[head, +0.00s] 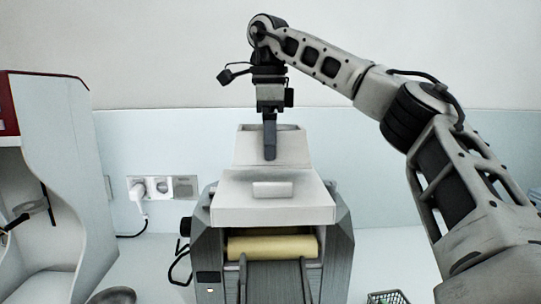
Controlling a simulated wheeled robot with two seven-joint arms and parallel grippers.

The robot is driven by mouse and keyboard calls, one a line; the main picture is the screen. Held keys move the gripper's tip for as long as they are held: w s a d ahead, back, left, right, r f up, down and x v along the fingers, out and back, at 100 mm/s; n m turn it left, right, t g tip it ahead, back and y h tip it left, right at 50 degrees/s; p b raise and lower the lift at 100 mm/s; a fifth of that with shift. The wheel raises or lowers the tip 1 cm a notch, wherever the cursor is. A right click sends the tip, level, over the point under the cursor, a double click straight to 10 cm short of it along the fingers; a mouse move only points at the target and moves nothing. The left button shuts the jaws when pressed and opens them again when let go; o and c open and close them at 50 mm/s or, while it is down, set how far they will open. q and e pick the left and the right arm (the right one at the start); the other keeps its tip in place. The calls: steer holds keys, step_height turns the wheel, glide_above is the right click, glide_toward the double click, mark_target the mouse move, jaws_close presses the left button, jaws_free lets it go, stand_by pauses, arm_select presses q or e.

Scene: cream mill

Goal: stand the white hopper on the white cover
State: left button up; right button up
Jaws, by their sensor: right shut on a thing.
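The white hopper (249,148) is upright at the back of the white cover (235,200), directly above or against it. I cannot tell whether its lower edge rests on the cover. The cover lies on top of the grey mill (340,245) and has a small raised block at its front. My right gripper (270,150) points straight down and is shut on the hopper's front wall, with one dark finger showing outside. The other finger is hidden behind the wall. My left gripper is out of view.
A yellow roller (272,246) shows in the mill's front opening. A tall white machine with a red top (70,170) stands at the left. A wall socket with a plug (150,188) is behind. The counter between is mostly clear.

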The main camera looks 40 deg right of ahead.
steer(key=shift+d+f, duration=0.2)
steer(key=shift+f, duration=1.5)
steer(key=shift+f, duration=0.15)
steer(key=o, duration=1.1)
step_height(320, 180, up, 12)
steer(key=shift+r, duration=0.15)
